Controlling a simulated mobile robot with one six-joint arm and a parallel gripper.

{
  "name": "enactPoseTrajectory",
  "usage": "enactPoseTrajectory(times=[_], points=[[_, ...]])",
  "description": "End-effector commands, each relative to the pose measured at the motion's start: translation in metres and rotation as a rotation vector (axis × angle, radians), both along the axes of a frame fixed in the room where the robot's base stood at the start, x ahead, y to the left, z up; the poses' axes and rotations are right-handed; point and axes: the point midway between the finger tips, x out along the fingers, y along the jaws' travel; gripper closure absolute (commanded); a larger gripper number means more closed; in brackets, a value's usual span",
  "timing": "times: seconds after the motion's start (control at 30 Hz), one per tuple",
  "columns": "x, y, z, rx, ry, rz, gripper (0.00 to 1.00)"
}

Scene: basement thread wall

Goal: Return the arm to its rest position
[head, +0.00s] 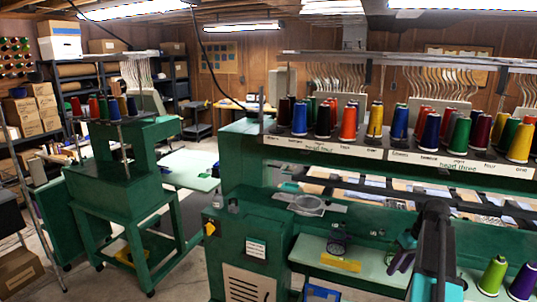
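My arm (434,245) rises from the bottom edge in the right half of the head view, in front of the green embroidery machine. A dark shape with a purplish part (402,253), which looks like my gripper, shows just left of the arm, above the pale machine table. It is small and partly hidden by the arm. I cannot tell whether its fingers are open or shut, or whether they hold anything.
The green embroidery machine (250,240) fills the front, with many thread cones on its rack (330,150). A green cone (492,277) and a purple cone (523,282) stand at lower right. A smaller machine (122,185) stands left. Floor shows between the machines.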

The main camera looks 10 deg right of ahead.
Motion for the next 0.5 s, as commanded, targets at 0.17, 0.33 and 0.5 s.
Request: enactPoseTrajectory(times=[0.17, 0.33, 0.5], points=[[0.015, 0.051, -0.057, 0.04, 0.053, 0.072, 0.66], [0.021, 0.096, -0.106, 0.07, 0.103, 0.131, 0.66], [0.022, 0.142, -0.155, 0.094, 0.158, 0.184, 0.66]])
